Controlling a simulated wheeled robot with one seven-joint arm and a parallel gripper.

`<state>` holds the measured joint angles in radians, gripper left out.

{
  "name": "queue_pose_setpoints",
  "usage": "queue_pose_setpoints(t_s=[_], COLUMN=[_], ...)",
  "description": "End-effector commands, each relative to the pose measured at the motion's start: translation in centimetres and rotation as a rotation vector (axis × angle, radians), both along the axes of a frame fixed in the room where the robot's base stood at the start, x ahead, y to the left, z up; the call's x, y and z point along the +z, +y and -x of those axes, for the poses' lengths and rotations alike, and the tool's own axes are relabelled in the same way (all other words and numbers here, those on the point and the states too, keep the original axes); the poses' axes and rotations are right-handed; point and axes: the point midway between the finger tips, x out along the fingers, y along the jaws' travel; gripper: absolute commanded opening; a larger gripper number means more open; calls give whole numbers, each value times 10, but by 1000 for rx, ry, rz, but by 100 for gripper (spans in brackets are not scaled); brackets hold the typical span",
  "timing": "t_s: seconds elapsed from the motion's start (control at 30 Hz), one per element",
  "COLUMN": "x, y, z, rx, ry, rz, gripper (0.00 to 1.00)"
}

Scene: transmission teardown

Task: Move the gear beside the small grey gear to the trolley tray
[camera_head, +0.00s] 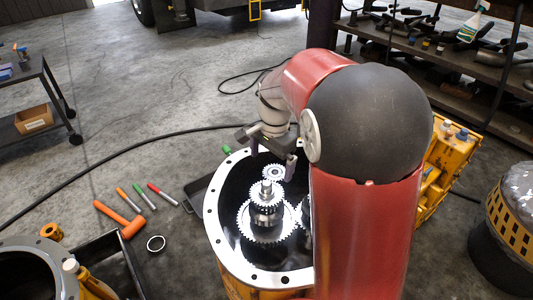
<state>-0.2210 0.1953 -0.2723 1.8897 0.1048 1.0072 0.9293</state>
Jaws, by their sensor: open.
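The round housing (217,222) stands open, with metal gears inside. A tall stack with a large toothed gear (265,235) is in the middle. A small grey gear (274,173) lies behind it. Another gear (304,213) at the right is mostly hidden by my arm. I cannot tell for sure which gear the task means. My gripper (272,162) is open and empty, pointing down over the far part of the housing, just above the small gear. The trolley (30,72) stands at the far left; its top tray is cut off by the picture edge.
A second round housing (25,250) is at the lower left. A yellow crate (438,165) and a shelf (420,55) are right. Floor toward the trolley is open, crossed by a cable.

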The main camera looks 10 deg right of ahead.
Motion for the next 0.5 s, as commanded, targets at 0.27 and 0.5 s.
queue_pose_setpoints(t_s=[0.27, 0.5], x=[-26, -47], y=[1, 1], z=[-29, -29], rx=[-145, -153], ry=[62, 66], rz=[29, 30], gripper=[100, 100])
